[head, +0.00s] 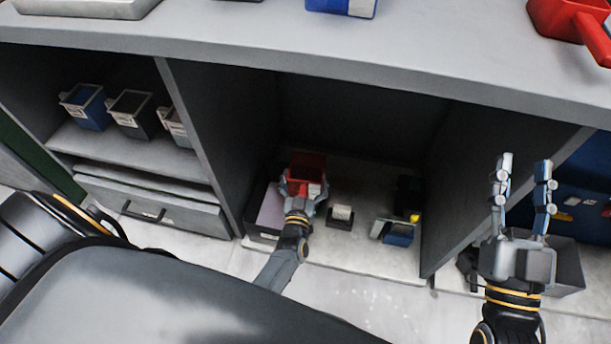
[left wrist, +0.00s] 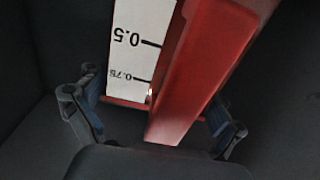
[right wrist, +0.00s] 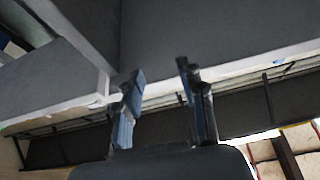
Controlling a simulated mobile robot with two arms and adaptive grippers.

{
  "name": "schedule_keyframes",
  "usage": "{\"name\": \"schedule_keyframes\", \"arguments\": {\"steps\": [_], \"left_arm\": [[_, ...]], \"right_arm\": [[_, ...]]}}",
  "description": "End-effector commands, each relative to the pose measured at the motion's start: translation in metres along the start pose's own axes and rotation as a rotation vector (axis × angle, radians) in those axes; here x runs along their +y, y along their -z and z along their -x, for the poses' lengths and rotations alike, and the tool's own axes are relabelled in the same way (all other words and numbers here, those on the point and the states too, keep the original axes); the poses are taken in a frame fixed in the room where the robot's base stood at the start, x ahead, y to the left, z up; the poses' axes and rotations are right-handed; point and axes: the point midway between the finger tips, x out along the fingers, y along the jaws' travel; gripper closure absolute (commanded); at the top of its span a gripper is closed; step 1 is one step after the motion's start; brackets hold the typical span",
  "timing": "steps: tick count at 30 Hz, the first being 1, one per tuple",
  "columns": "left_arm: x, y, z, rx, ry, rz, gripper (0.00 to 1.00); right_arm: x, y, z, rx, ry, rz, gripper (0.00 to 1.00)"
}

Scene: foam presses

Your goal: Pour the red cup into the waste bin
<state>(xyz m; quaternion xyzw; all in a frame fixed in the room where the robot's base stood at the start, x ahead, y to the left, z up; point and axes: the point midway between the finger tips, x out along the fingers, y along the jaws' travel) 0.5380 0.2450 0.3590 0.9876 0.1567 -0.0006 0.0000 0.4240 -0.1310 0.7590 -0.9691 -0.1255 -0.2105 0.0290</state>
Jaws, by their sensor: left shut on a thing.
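The red cup (head: 307,166) is in the open bay under the worktop. My left gripper (head: 302,190) is shut on it. In the left wrist view the cup (left wrist: 205,70) shows a red handle and a white scale marked 0.5 and 0.75, and appears steeply tilted, with the left gripper's fingers (left wrist: 150,115) on either side. A dark open box (head: 262,236) with a pale inside stands just left of and below the cup; I cannot tell whether it is the waste bin. My right gripper (head: 522,172) is open and empty at the right; its spread fingers show in the right wrist view (right wrist: 160,90).
Bay walls stand on both sides, with the worktop edge (head: 300,62) above. A small dark holder (head: 340,218) and a blue item (head: 398,236) lie right of the cup. Small bins (head: 130,112) stand on the left shelf. A grey open container (head: 568,268) is beside my right gripper.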

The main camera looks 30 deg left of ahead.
Motion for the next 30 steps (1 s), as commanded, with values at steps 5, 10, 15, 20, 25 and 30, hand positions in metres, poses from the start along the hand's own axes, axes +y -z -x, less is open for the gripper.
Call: {"name": "schedule_keyframes", "arguments": {"steps": [5, 10, 15, 20, 25, 30], "left_arm": [[0.000, 0.003, 0.000, 0.001, 0.000, 0.001, 0.65], [0.000, 0.008, 0.000, 0.001, 0.000, 0.001, 0.65], [0.000, 0.012, 0.000, 0.001, 0.000, 0.001, 0.65], [0.000, 0.015, 0.000, 0.001, 0.000, 0.001, 0.65], [0.000, 0.019, 0.000, 0.001, 0.000, 0.001, 0.65], [0.000, 0.023, 0.000, 0.001, 0.000, 0.001, 0.65]], "right_arm": [[0.001, -0.004, 0.000, -0.032, -0.001, 0.001, 0.60], [0.003, -0.022, 0.002, -0.134, -0.007, 0.005, 0.60], [0.006, -0.038, 0.006, -0.230, -0.012, 0.007, 0.60], [0.008, -0.053, 0.012, -0.319, -0.016, 0.010, 0.60], [0.010, -0.068, 0.019, -0.412, -0.022, 0.012, 0.60], [0.013, -0.083, 0.029, -0.505, -0.028, 0.014, 0.60]]}}
